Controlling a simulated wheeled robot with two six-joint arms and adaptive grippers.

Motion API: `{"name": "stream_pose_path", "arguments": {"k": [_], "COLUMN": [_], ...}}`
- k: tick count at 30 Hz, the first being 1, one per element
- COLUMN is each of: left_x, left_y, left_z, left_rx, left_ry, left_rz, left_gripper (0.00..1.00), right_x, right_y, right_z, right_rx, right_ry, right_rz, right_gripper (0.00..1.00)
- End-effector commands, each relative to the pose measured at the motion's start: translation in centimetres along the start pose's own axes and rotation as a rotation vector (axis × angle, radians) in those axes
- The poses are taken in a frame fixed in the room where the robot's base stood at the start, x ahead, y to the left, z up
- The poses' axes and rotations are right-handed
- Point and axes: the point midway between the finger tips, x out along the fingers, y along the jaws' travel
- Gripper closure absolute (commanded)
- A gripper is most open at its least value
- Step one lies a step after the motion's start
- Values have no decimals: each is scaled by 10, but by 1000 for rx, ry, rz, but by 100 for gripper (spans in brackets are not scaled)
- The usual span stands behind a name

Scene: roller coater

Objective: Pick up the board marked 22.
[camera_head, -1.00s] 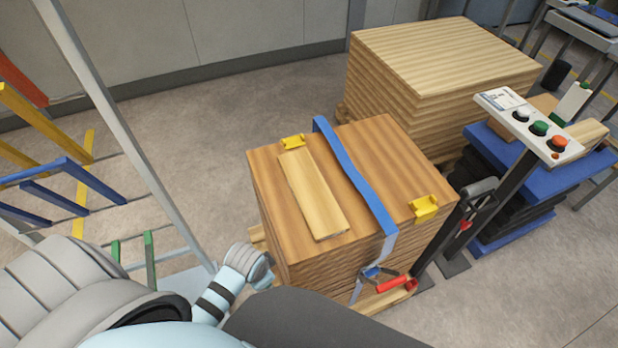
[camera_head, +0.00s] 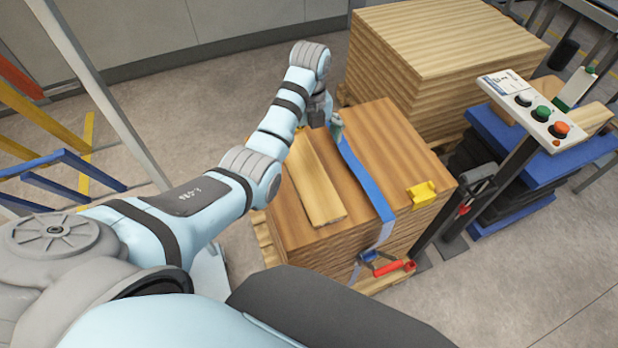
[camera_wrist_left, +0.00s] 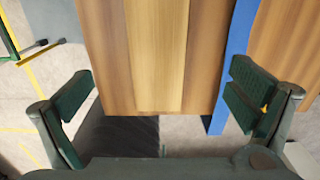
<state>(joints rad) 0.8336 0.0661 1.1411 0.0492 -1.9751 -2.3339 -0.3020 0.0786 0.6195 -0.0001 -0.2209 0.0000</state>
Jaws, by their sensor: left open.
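A pale, narrow board (camera_head: 316,190) lies flat on the brown wooden stack (camera_head: 370,145), left of the blue strap. No number is readable on it. It also shows as the lighter strip in the left wrist view (camera_wrist_left: 157,60). My left gripper (camera_head: 325,116) is above the far end of the stack, partly hidden by its own wrist. In the left wrist view its green fingers (camera_wrist_left: 158,103) are wide apart, one on each side of the board's line, with nothing between them. My right gripper is not in view.
A blue strap (camera_head: 363,178) runs over the stack close to the board, down to a red-handled ratchet (camera_head: 394,268). A yellow corner guard (camera_head: 422,193) sits at the right edge. A button panel (camera_head: 540,110) and a taller timber stack (camera_head: 440,45) stand to the right.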

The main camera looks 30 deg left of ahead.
Motion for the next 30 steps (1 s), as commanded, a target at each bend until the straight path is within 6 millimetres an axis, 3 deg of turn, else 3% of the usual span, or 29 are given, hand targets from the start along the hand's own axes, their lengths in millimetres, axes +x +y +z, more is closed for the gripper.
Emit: {"name": "stream_pose_path", "arguments": {"k": [1,3,16,24,30], "left_x": [20,39,114,121,120], "left_y": [2,2,4,3,3], "left_z": [-2,-2,-2,-2,-2], "left_rx": [-1,-2,-5,-5,-5], "left_ry": [6,5,1,-1,-1], "left_rz": [6,6,2,1,1], "left_gripper": [0,0,0,0,32], "right_x": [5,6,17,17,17], "right_y": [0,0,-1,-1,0], "right_z": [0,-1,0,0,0], "right_rx": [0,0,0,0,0], "right_ry": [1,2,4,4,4], "right_rz": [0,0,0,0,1], "right_gripper": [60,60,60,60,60]}}
